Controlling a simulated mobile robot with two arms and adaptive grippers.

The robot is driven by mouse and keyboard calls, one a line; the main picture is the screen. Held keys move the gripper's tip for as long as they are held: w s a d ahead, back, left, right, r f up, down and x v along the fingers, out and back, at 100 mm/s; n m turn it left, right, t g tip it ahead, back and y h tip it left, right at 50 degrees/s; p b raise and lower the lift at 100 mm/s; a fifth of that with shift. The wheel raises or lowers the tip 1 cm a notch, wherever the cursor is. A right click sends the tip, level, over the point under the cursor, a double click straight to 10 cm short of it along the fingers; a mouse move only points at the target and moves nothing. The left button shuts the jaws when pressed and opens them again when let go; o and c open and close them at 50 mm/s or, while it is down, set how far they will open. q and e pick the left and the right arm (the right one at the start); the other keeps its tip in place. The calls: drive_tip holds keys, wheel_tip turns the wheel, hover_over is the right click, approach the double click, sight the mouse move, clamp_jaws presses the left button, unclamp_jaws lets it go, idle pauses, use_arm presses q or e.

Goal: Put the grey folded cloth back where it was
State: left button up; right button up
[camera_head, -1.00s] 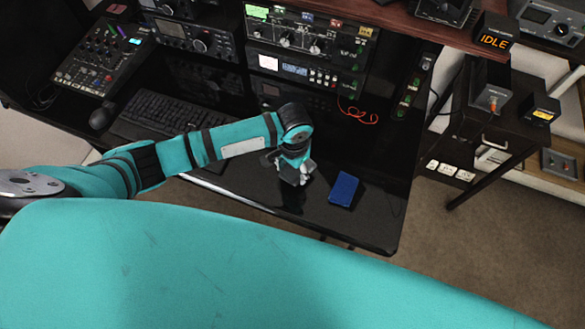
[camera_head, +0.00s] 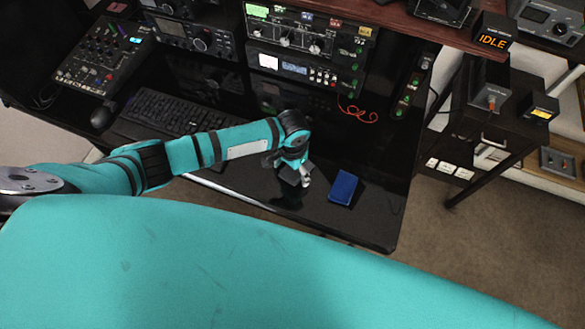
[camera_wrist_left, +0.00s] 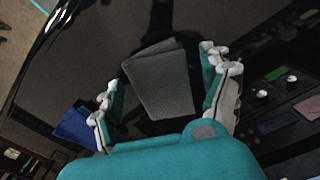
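The grey folded cloth (camera_wrist_left: 160,80) lies on the glossy black desk in the left wrist view, between the two spread fingers of my left gripper (camera_wrist_left: 158,72). The fingers are open, with dark gaps between them and the cloth's sides. In the head view my left gripper (camera_head: 298,174) hangs low over the front part of the desk and mostly hides the cloth. My right gripper is not in view.
A blue block-like object (camera_head: 343,188) lies just right of the gripper, and it also shows in the left wrist view (camera_wrist_left: 77,127). The desk's front edge is close.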

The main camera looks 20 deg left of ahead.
sight(292, 171)
use_arm(q)
wheel_tip(292, 171, up, 12)
drive_tip(key=shift+r, duration=0.15)
idle(0.6)
idle(0.3)
